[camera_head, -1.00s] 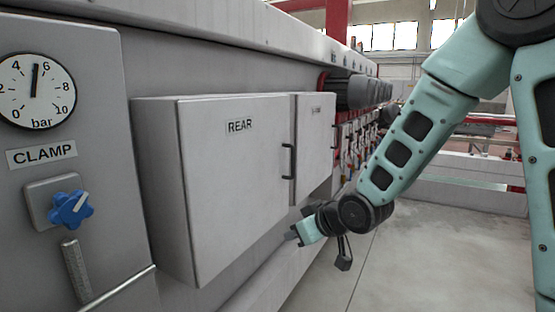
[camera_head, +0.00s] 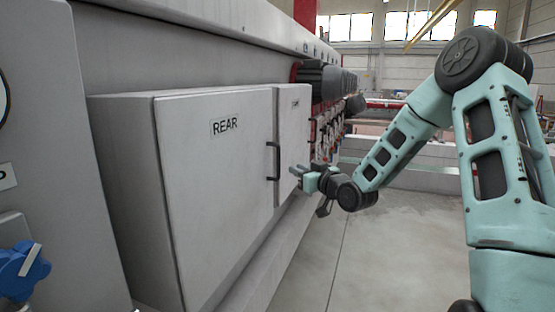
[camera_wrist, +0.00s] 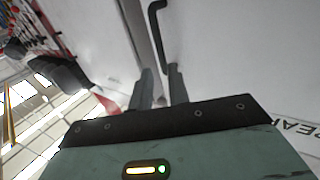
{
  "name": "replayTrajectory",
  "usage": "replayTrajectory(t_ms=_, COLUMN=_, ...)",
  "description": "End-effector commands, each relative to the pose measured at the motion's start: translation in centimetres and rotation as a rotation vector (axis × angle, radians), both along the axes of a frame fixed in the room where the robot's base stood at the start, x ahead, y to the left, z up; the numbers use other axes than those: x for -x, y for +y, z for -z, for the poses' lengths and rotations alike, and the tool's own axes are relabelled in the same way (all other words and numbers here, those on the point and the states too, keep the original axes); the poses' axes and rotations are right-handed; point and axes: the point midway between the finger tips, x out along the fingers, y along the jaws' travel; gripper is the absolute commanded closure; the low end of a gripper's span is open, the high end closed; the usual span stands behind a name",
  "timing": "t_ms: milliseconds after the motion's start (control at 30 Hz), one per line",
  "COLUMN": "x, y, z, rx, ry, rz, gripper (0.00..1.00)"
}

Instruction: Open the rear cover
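The rear cover (camera_head: 215,200) is a light grey box door labelled REAR, and it looks closed. Its dark bar handle (camera_head: 273,160) stands upright near the door's right edge. My gripper (camera_head: 294,177) is to the right of the handle, in front of the narrower neighbouring door, and looks empty. In the wrist view the two dark fingers (camera_wrist: 162,88) are apart, with a gap between them. There the handle (camera_wrist: 161,35) lies just beyond the fingertips, nearer the right finger. I cannot tell whether that finger touches it. Part of the REAR label (camera_wrist: 297,131) shows at the right.
A second, narrower grey door (camera_head: 292,130) adjoins the cover on the right. A blue knob (camera_head: 22,268) is at the lower left. Dark cylindrical motors (camera_head: 328,82) line the machine farther back. The floor (camera_head: 390,255) to the right is open.

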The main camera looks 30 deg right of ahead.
Motion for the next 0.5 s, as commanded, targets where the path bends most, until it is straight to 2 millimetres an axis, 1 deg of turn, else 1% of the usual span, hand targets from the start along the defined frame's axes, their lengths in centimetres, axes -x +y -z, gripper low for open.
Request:
replayTrajectory(t_ms=33, x=-1.1, y=0.2, z=-0.3, rx=-0.002, ry=-0.001, rz=-0.002, gripper=0.83)
replayTrajectory(t_ms=300, x=-6.7, y=0.6, z=-0.3, rx=-0.002, ry=-0.001, rz=-0.002, gripper=0.83)
replayTrajectory(t_ms=400, x=-8.3, y=0.7, z=-0.2, rx=-0.002, ry=0.0, rz=-0.002, gripper=0.83)
replayTrajectory(t_ms=500, x=-9.6, y=0.7, z=-0.2, rx=-0.001, ry=0.0, rz=0.0, gripper=0.83)
